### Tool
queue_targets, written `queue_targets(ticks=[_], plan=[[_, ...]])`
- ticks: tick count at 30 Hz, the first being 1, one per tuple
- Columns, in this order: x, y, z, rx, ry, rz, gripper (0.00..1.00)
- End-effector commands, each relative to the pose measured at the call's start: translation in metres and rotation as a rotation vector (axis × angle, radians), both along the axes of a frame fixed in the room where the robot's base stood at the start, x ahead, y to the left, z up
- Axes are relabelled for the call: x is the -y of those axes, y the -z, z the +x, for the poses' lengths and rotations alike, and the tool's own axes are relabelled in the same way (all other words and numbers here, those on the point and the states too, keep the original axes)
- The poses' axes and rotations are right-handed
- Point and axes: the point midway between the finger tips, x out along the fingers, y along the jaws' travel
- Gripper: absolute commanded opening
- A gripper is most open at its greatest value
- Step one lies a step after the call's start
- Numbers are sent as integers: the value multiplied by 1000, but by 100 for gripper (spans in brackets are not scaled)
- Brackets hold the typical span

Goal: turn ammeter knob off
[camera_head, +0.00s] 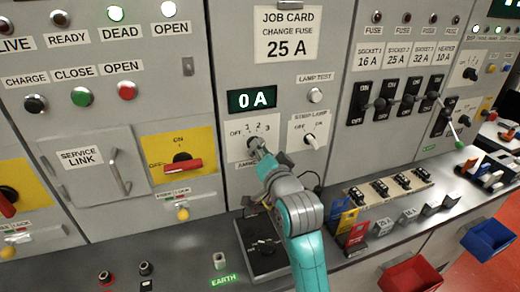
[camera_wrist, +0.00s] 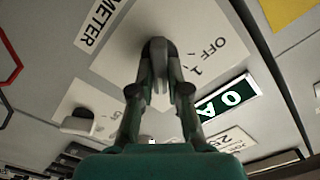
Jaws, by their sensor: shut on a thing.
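The ammeter knob (camera_head: 252,141) is on a white plate marked OFF, 1, 2 and 3, below the green ammeter display (camera_head: 252,99), which reads 0 A. My gripper (camera_head: 260,150) reaches up to this knob from below right. In the wrist view, my gripper (camera_wrist: 159,62) has its two fingers closed around the grey knob (camera_wrist: 159,84). The OFF and 1 marks show to the right of it there. The fingers cover much of the knob, so I cannot tell which mark it points to.
A second small knob, marked strip lamp (camera_head: 309,139), is close on the right, under a lamp test button (camera_head: 315,95). A yellow plate with a red handle (camera_head: 182,164) is on the left. A black box (camera_head: 262,245) and fuse holders (camera_head: 390,186) occupy the bench below.

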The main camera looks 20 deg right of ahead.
Motion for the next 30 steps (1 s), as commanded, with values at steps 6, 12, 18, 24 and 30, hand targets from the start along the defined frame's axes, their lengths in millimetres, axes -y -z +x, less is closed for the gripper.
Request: queue_targets(ticks=[6,12,18,24,30], plan=[[0,0,0,-1,1,-69,0],[-1,-1,0,-1,1,-208,0],[-2,-1,0,-1,1,-394,0],[-3,-1,0,-1,1,-585,0],[-4,-1,0,-1,0,-775,0]])
